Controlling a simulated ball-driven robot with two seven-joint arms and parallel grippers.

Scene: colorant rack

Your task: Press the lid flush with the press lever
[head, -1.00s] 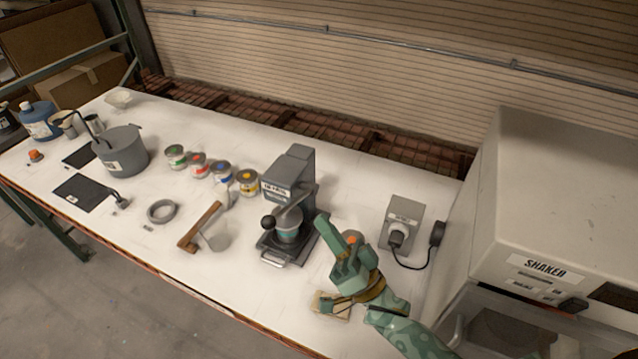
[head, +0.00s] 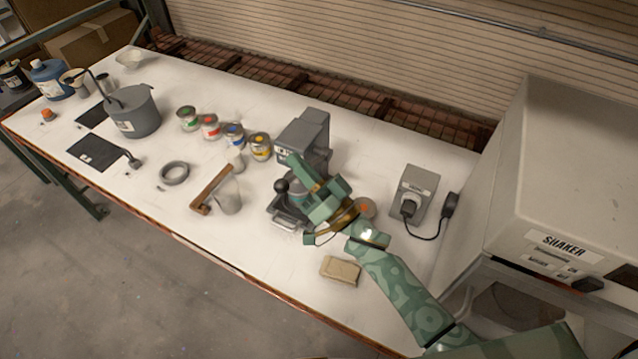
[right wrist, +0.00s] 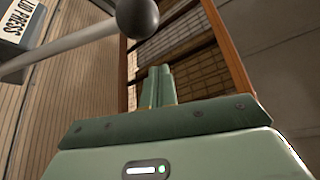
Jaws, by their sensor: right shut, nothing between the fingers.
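The grey lid press (head: 305,130) stands mid-table. Its lever ends in a black ball knob (head: 281,186) on the press's front-left side. The knob (right wrist: 137,18) and grey lever bar (right wrist: 72,50) also show at the top of the right wrist view. My right gripper (head: 297,164) is shut and empty, in front of the press beside the lever. Its closed fingers (right wrist: 158,84) appear below and right of the knob, apart from it in the wrist view. The can and lid in the press are largely hidden behind my gripper. My left gripper is out of view.
A beige sponge-like block (head: 340,270) lies near the front edge. A grey switch box (head: 413,192) and the shaker (head: 560,170) are right.

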